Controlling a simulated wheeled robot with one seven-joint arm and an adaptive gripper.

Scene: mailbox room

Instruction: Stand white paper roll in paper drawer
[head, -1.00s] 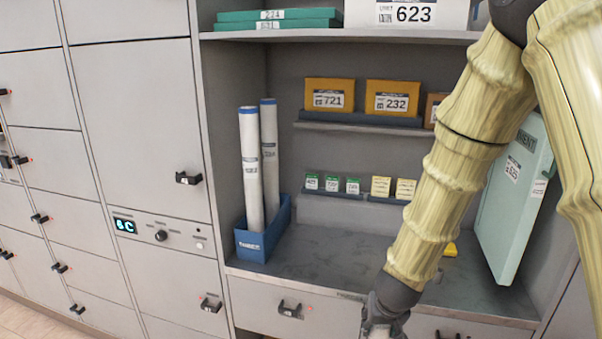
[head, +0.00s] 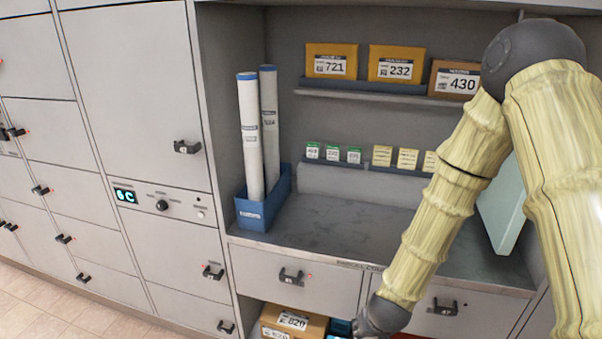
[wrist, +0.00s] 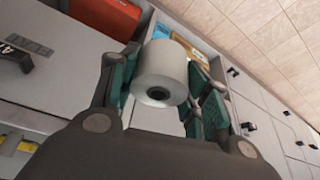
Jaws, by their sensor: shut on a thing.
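In the wrist view, my gripper (wrist: 163,98) is shut on a white paper roll (wrist: 158,70), with teal finger pads on both sides. The roll's round end with its dark core hole faces the camera. In the head view, the end of my arm is at the bottom edge; the roll is not visible there. Two shut grey drawers, a left one (head: 297,279) and a right one (head: 450,312), sit under the counter. I cannot tell which is the paper drawer; the labels are too small or partly hidden by my arm.
A blue bin (head: 262,212) with two tall white tubes (head: 250,135) stands on the counter. Below the drawers, an open space holds a brown box (head: 290,322). A pale green case (head: 503,205) is partly behind my arm. The counter's middle (head: 345,225) is clear.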

